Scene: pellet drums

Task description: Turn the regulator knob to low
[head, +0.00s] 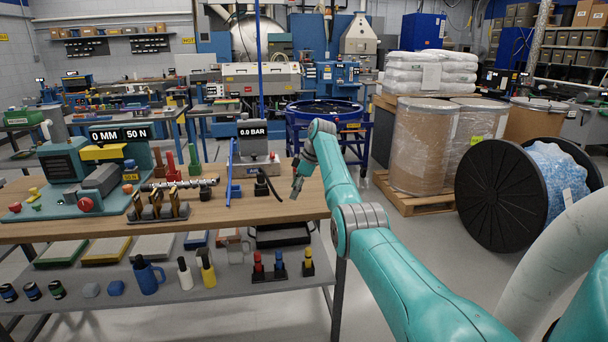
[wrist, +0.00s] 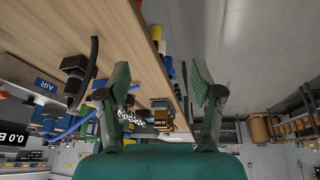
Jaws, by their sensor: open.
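A grey unit (head: 257,170) with a "0.0 BAR" display (head: 252,131) stands near the right end of the wooden bench. A small black block (head: 262,188) with a curved black hose sits in front of it; the block also shows at the left of the wrist view (wrist: 75,68). I cannot make out the regulator knob or its setting. My gripper (head: 297,187) is just right of the black block, near the bench's right end. In the wrist view my gripper (wrist: 158,78) is open, with nothing between its fingers.
A blue upright part (head: 234,188) stands left of the black block. A lower shelf (head: 215,290) holds bottles and trays. Drums (head: 422,147) and a black spool (head: 508,195) stand right; the floor between is clear.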

